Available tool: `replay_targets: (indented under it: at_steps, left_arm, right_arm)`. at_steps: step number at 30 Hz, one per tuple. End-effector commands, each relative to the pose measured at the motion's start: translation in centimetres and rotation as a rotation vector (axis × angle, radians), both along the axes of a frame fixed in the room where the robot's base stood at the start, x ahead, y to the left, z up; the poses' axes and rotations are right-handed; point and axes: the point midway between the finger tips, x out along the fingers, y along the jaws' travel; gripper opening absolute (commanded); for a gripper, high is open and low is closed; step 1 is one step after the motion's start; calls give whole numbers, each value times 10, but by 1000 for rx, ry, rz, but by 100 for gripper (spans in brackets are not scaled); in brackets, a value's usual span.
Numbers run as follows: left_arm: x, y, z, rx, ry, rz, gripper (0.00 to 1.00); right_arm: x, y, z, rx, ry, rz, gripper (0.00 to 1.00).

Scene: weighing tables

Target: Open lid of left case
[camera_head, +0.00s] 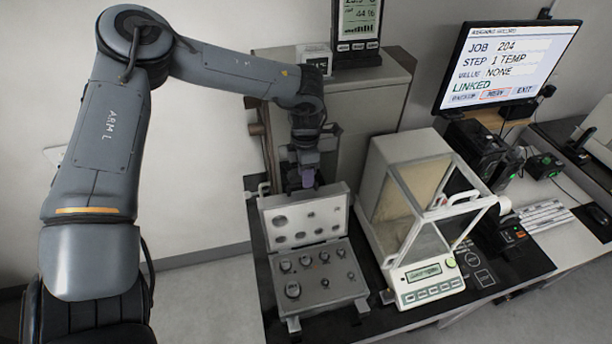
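A grey case (325,297) sits on the dark table top, left of the balance. It is the only case I can make out. Its lid (342,232) stands raised at the back, with its inner face and several round recesses showing. Several metal weights (293,289) sit in the base. My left gripper (307,184) points down just behind the lid's top edge. Its fingertips are small and partly hidden, so I cannot tell whether they are open or touch the lid. My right gripper is not in view.
A glass-walled balance (432,268) stands close to the right of the case. Behind are a grey cabinet (375,95) and a display unit (358,25). A monitor (507,65) and black boxes (477,148) stand at the right. Floor left of the table is clear.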

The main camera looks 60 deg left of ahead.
Motion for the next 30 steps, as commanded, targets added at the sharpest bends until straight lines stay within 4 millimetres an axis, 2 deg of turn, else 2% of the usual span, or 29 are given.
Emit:
replay_targets:
  at_steps: [6, 15, 22, 23, 30]
  left_arm:
    - [0, 0, -13, 0, 0, 2, 38]
    - [0, 0, -14, 1, -1, 2, 38]
    - [0, 0, -14, 1, -1, 2, 2]
    - [0, 0, -14, 1, -1, 2, 0]
    - [0, 0, -14, 1, -1, 2, 0]
  right_arm:
    - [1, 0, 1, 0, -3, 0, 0]
    - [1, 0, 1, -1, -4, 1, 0]
    - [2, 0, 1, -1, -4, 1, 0]
    - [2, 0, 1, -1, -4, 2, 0]
    - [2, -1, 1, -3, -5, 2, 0]
